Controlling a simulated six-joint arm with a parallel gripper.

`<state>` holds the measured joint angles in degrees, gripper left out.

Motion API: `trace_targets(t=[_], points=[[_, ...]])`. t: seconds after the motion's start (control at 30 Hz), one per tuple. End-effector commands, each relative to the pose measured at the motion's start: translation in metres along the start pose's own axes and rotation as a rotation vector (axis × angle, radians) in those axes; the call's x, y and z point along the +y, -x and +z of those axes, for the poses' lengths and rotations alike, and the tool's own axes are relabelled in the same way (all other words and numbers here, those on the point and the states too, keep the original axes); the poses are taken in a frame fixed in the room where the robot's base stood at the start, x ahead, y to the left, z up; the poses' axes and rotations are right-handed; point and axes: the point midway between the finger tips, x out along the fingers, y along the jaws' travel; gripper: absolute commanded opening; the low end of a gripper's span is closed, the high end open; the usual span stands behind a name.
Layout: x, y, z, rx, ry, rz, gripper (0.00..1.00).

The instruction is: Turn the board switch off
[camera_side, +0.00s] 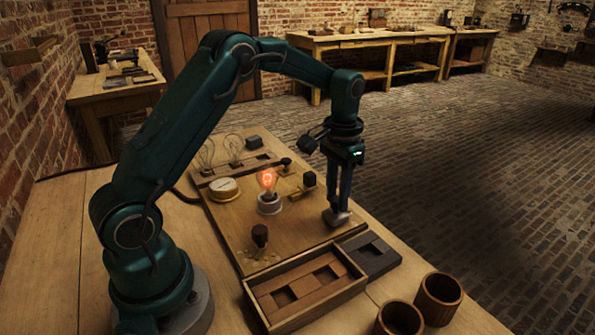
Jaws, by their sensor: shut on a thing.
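The wooden board (296,238) lies on the table with a glowing bulb (267,181) in a pale socket near its middle. A brass piece with a black block-shaped handle (309,180) stands right of the bulb and looks like the board switch; its exact position is hard to tell. A black knob (260,235) stands near the board's front. My gripper (337,212) points down at the board's right edge, right of the bulb and apart from the black handle. It is shut on a small grey piece (336,218), mostly hidden by the fingers.
A round gauge (224,189) and unlit clear bulbs (207,154) are on the board's left and back. A wooden tray (268,307) with blocks, a dark slotted block (369,254) and two wooden cups (438,298) stand in front.

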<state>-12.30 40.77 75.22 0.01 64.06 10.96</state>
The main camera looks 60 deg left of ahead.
Motion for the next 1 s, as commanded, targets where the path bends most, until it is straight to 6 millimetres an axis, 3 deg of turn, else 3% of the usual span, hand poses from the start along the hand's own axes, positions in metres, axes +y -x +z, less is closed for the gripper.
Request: trace_targets(t=[0.5,1.0], points=[[0.0002,0.0014,-0.0004,0.002,0.429,0.002,0.0],[0.0001,0.0017,-0.0005,0.003,0.58,0.002,0.0]])
